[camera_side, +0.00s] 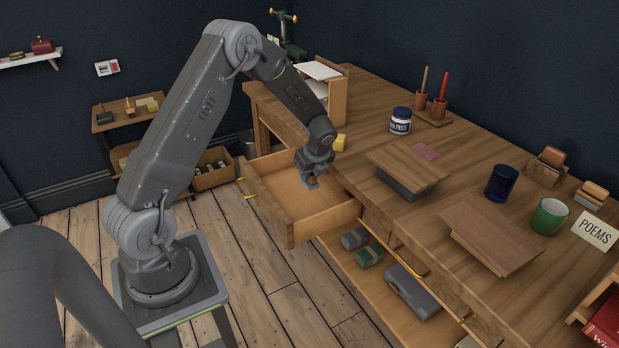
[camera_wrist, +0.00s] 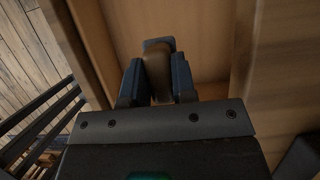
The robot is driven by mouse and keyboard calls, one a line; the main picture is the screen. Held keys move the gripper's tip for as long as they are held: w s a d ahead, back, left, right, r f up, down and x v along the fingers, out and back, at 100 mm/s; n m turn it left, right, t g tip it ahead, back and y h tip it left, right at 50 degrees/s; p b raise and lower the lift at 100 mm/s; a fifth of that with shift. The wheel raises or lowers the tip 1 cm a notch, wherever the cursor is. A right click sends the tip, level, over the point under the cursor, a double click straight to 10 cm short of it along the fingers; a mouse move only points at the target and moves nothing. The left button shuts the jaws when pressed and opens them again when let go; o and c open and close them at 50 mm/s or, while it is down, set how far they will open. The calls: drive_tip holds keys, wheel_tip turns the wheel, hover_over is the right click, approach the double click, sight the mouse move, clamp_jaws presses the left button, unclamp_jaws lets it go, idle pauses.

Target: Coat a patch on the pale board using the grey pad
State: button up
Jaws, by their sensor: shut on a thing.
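My gripper (camera_side: 311,178) is over the open upper drawer (camera_side: 272,184), pointing down. In the wrist view my gripper (camera_wrist: 158,82) is shut on the brown grip of the grey pad (camera_wrist: 158,44). The pad's grey-blue end shows beyond the fingers, and its underside is hidden. I cannot tell whether it touches the drawer floor. Two wooden boards lie on the desk, a lighter one (camera_side: 408,165) with a grey part under it and another (camera_side: 490,235) nearer the front. I cannot tell which is the pale board. A small pink patch (camera_side: 427,151) shows by the lighter board.
The drawer walls stand close around my gripper. A lower open drawer (camera_side: 375,286) holds several dark items. A paper tray (camera_side: 325,85) stands at the back.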

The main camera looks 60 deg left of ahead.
wheel_tip(320, 180, up, 20)
drive_tip(key=w+a+m+t+h, duration=0.2)
drive_tip(key=w+a+m, duration=0.1)
drive_tip(key=w+m, duration=0.5)
drive_tip(key=w+a+m+t+h, duration=0.35)
drive_tip(key=w+m, duration=0.35)
drive_tip(key=m, duration=0.3)
drive_tip(key=shift+g+y, duration=0.55)
drive_tip(key=shift+a+f, duration=0.15)
drive_tip(key=shift+f, duration=2.6)
drive_tip(key=shift+a+f, duration=0.1)
drive_tip(key=shift+f, duration=2.65)
